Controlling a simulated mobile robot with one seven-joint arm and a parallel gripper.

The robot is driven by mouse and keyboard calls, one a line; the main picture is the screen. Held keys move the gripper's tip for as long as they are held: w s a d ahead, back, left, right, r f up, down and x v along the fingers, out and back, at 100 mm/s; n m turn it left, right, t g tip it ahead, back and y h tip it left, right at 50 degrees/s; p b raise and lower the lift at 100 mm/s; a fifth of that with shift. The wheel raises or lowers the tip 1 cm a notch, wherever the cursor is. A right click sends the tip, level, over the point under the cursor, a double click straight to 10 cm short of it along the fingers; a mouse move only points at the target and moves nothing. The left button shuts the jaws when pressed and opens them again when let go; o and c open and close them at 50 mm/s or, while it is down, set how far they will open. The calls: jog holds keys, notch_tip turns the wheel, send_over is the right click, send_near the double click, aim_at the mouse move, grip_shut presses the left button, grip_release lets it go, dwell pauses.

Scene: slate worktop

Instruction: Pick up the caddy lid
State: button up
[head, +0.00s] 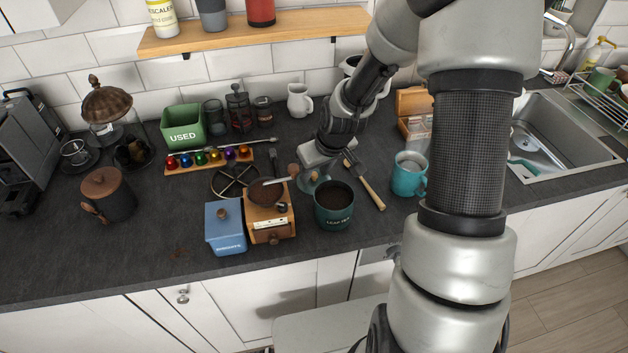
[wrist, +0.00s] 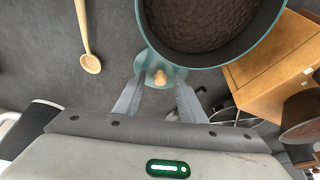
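The caddy lid is teal with a small pale wooden knob. In the wrist view the lid (wrist: 169,72) lies beside the round teal caddy (wrist: 262,38), whose rim covers part of it. In the head view the lid (head: 307,184) shows only as a teal sliver behind the open caddy (head: 335,216), which is labelled leaf tea and full of dark contents. My gripper (wrist: 158,90) is open, its two fingers on either side of the knob with gaps visible. In the head view my gripper's fingertips are mostly hidden.
A wooden coffee grinder (head: 270,224) and blue biscuit tin (head: 226,231) stand left of the caddy. A wooden spoon (head: 367,188) lies to its right, with a teal mug (head: 406,180) beyond. A capsule rack (head: 210,160) is further left. The worktop's front left is mostly clear.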

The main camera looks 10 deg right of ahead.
grip_shut()
